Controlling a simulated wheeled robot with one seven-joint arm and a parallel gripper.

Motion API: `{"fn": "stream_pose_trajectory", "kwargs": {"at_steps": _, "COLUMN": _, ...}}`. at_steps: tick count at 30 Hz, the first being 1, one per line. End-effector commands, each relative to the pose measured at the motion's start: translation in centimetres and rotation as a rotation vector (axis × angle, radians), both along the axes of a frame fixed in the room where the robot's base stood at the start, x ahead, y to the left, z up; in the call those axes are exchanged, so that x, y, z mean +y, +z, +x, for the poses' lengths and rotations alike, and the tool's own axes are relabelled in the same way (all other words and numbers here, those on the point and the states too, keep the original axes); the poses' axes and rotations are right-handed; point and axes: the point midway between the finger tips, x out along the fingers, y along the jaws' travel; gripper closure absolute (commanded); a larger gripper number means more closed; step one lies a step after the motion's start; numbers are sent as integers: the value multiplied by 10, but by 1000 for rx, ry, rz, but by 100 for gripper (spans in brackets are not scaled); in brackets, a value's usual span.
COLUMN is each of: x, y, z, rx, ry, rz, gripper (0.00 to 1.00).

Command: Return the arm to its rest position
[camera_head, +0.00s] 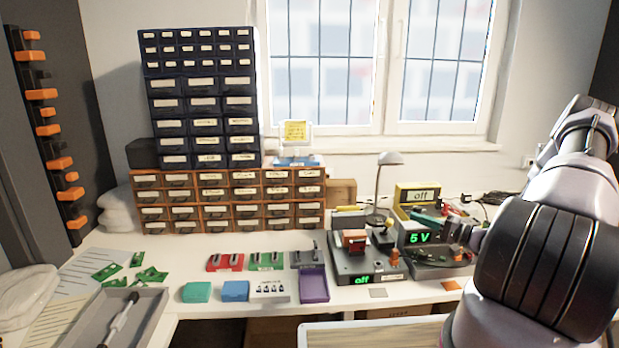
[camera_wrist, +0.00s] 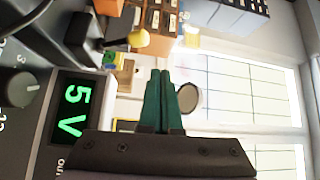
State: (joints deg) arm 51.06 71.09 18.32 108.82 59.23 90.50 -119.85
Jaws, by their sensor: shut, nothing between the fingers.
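My arm (camera_head: 540,255) fills the right side of the head view, reaching over the bench's right part. The gripper itself is hard to make out there, mostly behind the arm's dark links. In the wrist view my gripper (camera_wrist: 160,78) shows two green fingers pressed together, shut and empty. A device with a green "5 V" display (camera_wrist: 73,108) lies close beside the gripper on the left of that view. The same display (camera_head: 419,238) shows in the head view, just left of my arm.
The white bench (camera_head: 230,245) carries a power unit reading "off" (camera_head: 362,279), a desk lamp (camera_head: 390,159) and small coloured trays. Stacked drawer cabinets (camera_head: 207,125) stand at the back left. A window (camera_head: 375,65) is behind. A grey tray (camera_head: 150,305) lies front left.

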Motion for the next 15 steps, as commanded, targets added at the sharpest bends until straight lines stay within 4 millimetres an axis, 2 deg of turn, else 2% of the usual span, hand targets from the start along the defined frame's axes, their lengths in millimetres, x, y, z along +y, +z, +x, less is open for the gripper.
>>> {"fn": "stream_pose_trajectory", "kwargs": {"at_steps": 1, "x": 13, "y": 24, "z": 0, "rx": 17, "ry": 76, "rz": -39, "gripper": 100}}
{"fn": "stream_pose_trajectory", "kwargs": {"at_steps": 3, "x": 30, "y": 50, "z": -5, "rx": 61, "ry": 172, "rz": -86, "gripper": 100}}
{"fn": "stream_pose_trajectory", "kwargs": {"at_steps": 8, "x": 66, "y": 103, "z": -25, "rx": 170, "ry": 350, "rz": -217, "gripper": 100}}
{"fn": "stream_pose_trajectory", "kwargs": {"at_steps": 15, "x": 109, "y": 174, "z": -66, "rx": 332, "ry": 507, "rz": -462, "gripper": 100}}
